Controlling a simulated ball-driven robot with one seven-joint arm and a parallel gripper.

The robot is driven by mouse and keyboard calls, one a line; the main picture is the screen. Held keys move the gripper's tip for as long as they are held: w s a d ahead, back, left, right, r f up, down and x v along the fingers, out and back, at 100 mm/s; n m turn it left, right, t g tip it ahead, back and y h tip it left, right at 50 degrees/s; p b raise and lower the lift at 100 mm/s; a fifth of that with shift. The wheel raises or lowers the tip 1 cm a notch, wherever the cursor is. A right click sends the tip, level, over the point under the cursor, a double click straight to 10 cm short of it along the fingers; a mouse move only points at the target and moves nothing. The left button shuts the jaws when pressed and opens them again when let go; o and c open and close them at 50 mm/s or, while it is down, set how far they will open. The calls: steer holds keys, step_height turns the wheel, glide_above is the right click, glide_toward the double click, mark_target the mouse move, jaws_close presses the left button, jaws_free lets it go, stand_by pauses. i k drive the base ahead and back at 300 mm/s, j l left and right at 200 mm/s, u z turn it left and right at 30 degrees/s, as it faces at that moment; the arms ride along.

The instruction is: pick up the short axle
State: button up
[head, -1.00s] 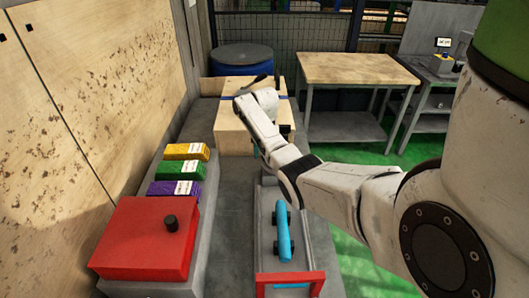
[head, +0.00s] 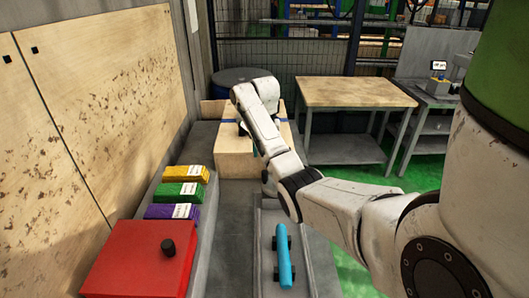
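A light blue rod (head: 284,258) with dark pieces at its sides lies lengthwise in a grey trough (head: 263,275) in front of me. I cannot tell for sure whether it is the short axle. My arm reaches forward over the far end of the trough to a pale wooden box (head: 225,160) with a blue strip. My gripper (head: 243,128) is at the top of that box, mostly hidden behind my wrist; only a small dark part shows. Whether it is open or holds anything cannot be seen. Whatever lies behind my wrist on the box is hidden.
A red box (head: 130,262) with a black knob (head: 168,247) and yellow (head: 185,174), green (head: 179,193) and purple (head: 174,212) labelled blocks stand left. A plywood wall borders them. A blue drum (head: 231,79) is behind the wooden box. A bare wooden table (head: 355,92) stands back right.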

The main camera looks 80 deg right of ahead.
mark_target(283, 258)
steer(key=k+l, duration=0.2)
steer(key=k, duration=0.3)
steer(key=k+l, duration=0.2)
steer(key=k, duration=0.25)
